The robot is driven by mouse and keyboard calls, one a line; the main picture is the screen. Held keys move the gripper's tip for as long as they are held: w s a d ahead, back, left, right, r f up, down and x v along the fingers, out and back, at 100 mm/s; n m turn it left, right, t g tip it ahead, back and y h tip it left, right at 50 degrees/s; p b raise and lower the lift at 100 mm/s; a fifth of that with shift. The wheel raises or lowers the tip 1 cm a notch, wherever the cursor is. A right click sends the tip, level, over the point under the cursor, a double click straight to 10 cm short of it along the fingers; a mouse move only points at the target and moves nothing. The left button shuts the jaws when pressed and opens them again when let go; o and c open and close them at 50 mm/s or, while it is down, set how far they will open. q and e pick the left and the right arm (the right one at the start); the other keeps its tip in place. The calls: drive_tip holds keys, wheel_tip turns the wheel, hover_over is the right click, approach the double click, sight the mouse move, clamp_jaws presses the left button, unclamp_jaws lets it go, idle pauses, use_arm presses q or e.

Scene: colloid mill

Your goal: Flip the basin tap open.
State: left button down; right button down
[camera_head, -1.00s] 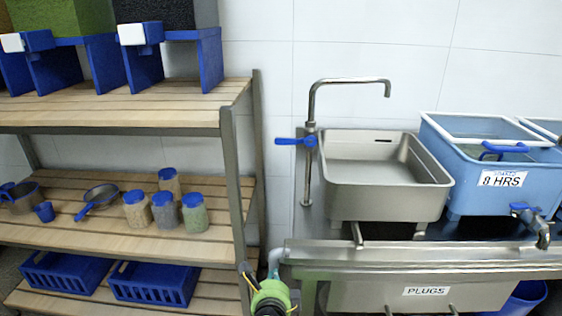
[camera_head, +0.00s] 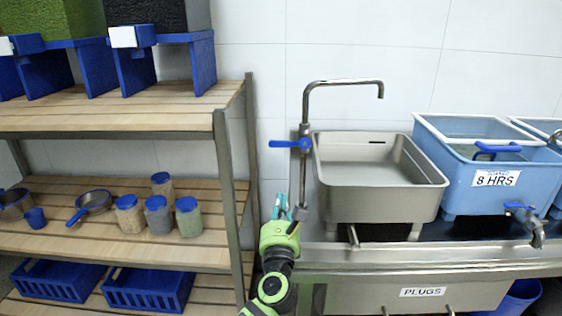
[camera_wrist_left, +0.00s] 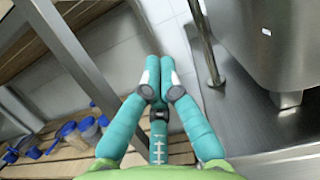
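The basin tap is a tall steel pipe (camera_head: 305,110) with a bent spout over the grey steel basin (camera_head: 380,205). Its blue lever (camera_head: 284,144) lies level and points left from the pipe. My left gripper (camera_head: 281,207) is below the lever, near the pipe's lower end and apart from the lever. In the left wrist view my teal fingers (camera_wrist_left: 160,68) meet at their tips with nothing between them. The lower pipe (camera_wrist_left: 207,50) stands right of the fingers there; the lever is not visible. My right gripper is not in view.
A wooden shelf rack (camera_head: 228,150) with jars and pans stands on the left, its post close to my left arm. Blue tubs (camera_head: 455,175) with a tap (camera_head: 528,222) stand right of the basin. White wall is clear behind the lever.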

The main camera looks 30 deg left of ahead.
sight(280, 144)
use_arm(q)
drive_tip(key=w+a+r+p, duration=0.2)
drive_tip(key=w+a+r, duration=0.3)
drive_tip(key=w, duration=0.3)
drive_tip(key=shift+a+r, duration=0.2)
drive_tip(key=shift+r, duration=0.5)
drive_tip(key=shift+w, duration=0.1)
drive_tip(key=shift+p, duration=0.35)
